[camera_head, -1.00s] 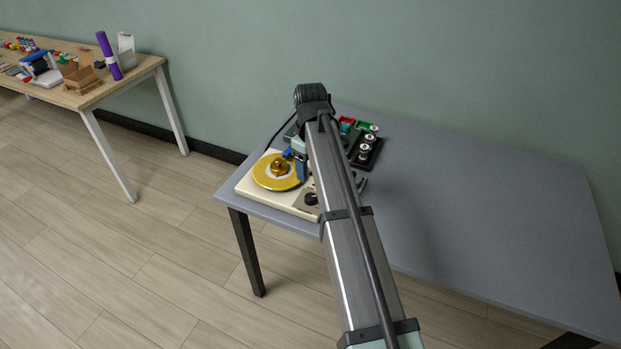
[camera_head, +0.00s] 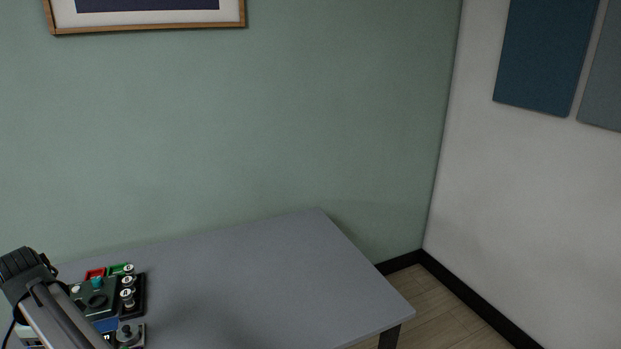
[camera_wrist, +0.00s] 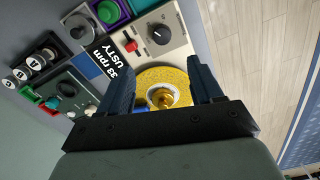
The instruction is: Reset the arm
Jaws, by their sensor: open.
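My gripper (camera_wrist: 165,92) shows in the wrist view with its two dark blue fingers wide apart and nothing held between them. Beyond the fingers is a cream turntable unit (camera_wrist: 172,47) with a yellow disc (camera_wrist: 176,76) and a brass-coloured centre knob (camera_wrist: 162,97). I cannot tell the exact gap between the fingers and the disc. In the head view my arm (camera_head: 55,310) reaches in at the lower left, and the gripper itself does not show there.
A dark control box (camera_head: 97,296) and a black tray of small knobs (camera_head: 139,292) sit on the grey table (camera_head: 250,275). The table's middle and right are clear. A green wall (camera_head: 250,130) stands behind, and floor (camera_wrist: 250,50) shows beyond the table edge.

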